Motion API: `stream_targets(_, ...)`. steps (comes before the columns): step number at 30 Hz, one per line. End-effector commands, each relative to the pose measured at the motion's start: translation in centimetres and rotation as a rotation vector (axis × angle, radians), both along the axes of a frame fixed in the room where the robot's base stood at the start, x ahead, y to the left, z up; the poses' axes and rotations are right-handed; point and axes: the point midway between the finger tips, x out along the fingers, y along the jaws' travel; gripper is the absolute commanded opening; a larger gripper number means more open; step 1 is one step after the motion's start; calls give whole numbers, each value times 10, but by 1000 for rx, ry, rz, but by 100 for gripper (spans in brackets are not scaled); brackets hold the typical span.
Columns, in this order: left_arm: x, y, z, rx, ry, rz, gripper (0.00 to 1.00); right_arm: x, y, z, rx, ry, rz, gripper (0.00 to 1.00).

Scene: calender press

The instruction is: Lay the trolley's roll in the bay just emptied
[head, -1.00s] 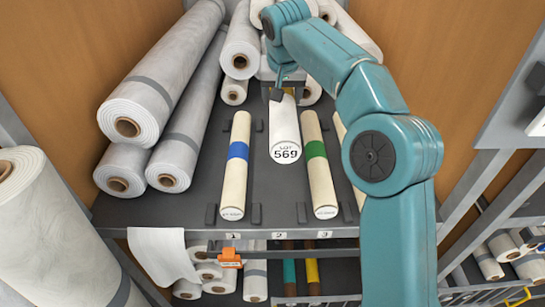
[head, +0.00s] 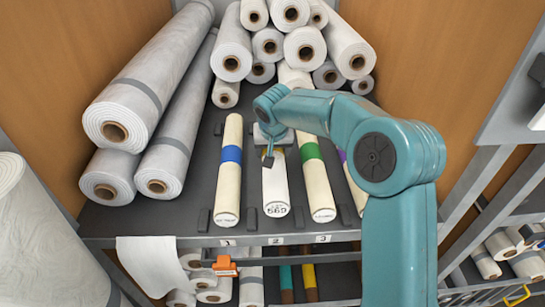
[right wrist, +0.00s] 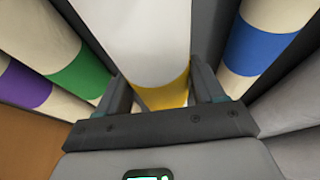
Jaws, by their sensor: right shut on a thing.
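A pale roll (head: 275,190) labelled 569 lies lengthwise in bay 2, between the blue-banded roll (head: 230,175) and the green-banded roll (head: 316,180). My right gripper (head: 269,152) is over it from above and shut on it. In the right wrist view the roll (right wrist: 145,40) runs between the jaws, with a yellow band (right wrist: 162,94) at the grip. I cannot tell whether the roll touches the shelf. My left gripper is out of view.
Small dark stop blocks (head: 204,220) stand beside the rolls on the grey shelf (head: 150,220). A purple-banded roll (head: 352,185) is partly hidden by my right arm. Large rolls (head: 140,90) are stacked left and behind. An orange tag (head: 224,266) hangs below the shelf edge.

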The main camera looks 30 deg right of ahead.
Motion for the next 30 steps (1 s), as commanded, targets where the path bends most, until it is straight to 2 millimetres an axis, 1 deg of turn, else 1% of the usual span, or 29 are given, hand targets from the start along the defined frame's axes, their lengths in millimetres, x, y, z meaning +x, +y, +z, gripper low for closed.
stream_targets(1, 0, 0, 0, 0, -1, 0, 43, 0, 0, -11, -1, 4, 1, 20)
stream_targets(3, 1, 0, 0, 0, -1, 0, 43, 1, 0, -21, 0, 4, 0, 20)
stream_targets(6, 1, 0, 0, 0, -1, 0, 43, 2, 0, -29, -1, 1, 1, 21)
stream_targets(15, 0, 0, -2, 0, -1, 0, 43, 2, 0, -31, 0, 0, 1, 20)
stream_targets(16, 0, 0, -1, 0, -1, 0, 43, 1, 0, -31, 0, 2, 1, 78)
stream_targets(17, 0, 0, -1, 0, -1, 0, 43, 1, 0, -31, 0, 2, 1, 88)
stream_targets(18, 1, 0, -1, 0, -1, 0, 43, 1, 0, -31, 0, 3, 1, 94)
stream_targets(26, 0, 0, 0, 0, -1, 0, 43, 1, 0, -30, 0, 2, 1, 94)
stream_targets(28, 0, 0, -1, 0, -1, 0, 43, 1, 1, -27, -1, 1, 1, 94)
stream_targets(30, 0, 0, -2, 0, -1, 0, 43, -1, 2, -20, 0, -1, 1, 94)
